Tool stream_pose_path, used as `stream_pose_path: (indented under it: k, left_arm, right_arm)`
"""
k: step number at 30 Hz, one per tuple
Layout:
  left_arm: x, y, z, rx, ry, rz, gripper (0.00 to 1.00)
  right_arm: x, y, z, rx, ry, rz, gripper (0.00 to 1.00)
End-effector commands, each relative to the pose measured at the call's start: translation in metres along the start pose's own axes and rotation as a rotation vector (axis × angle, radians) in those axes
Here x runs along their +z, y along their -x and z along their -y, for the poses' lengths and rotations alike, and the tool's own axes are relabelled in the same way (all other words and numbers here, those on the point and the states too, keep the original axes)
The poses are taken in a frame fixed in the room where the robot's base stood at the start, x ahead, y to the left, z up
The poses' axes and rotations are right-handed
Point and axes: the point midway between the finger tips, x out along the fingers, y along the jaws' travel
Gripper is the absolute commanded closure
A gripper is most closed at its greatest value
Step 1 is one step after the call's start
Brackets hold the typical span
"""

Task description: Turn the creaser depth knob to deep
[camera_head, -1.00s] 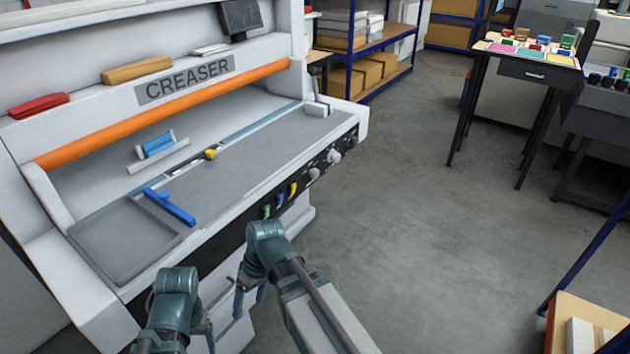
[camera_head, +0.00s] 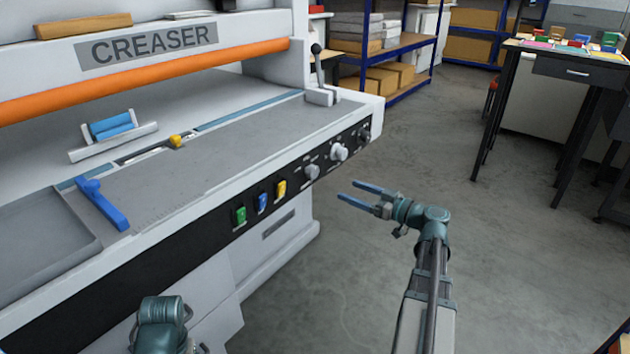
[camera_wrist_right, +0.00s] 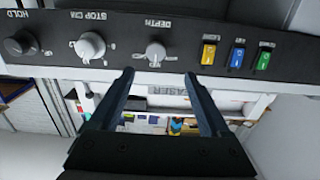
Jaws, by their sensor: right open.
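The depth knob (camera_head: 312,172) is a light grey knob on the creaser's black front panel, just right of the yellow switch. In the right wrist view the knob (camera_wrist_right: 155,52), under the label DEPTH, sits ahead of and between my fingertips. I cannot clearly read its setting. My right gripper (camera_head: 348,191) is open and empty, its fingers pointing left toward the panel. Its fingers (camera_wrist_right: 157,75) are apart from the knob, one on either side of it in that view. Only my left wrist shows at the bottom of the head view; its fingers are mostly hidden.
A stop knob (camera_head: 339,152) and a dark hold knob (camera_head: 364,135) sit right of the depth knob. Green (camera_head: 240,215), blue (camera_head: 262,203) and yellow (camera_head: 281,190) switches sit left. A lever (camera_head: 318,70) stands on the creaser's right end.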

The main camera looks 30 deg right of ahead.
Motion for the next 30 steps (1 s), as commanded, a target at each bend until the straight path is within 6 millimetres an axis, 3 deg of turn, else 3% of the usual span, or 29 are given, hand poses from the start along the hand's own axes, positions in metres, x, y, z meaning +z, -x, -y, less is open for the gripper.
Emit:
stream_pose_path:
  k: [5, 10, 24, 30]
  left_arm:
    - [0.000, -0.002, 0.000, 0.000, 0.000, 0.000, 0.24]
    - [0.000, -0.002, 0.000, 0.000, 0.000, 0.000, 0.24]
    - [0.000, -0.002, 0.000, 0.000, 0.000, 0.000, 0.24]
    - [0.000, -0.002, 0.000, 0.000, 0.000, 0.000, 0.24]
  right_arm:
    - [-0.002, 0.006, -0.006, 0.016, 0.012, -0.018, 0.19]
    - [-0.002, -0.006, -0.006, 0.014, 0.011, -0.016, 0.19]
    - [-0.003, -0.097, -0.008, 0.012, 0.010, -0.015, 0.19]
    - [-0.003, -0.123, -0.008, 0.012, 0.010, -0.015, 0.19]
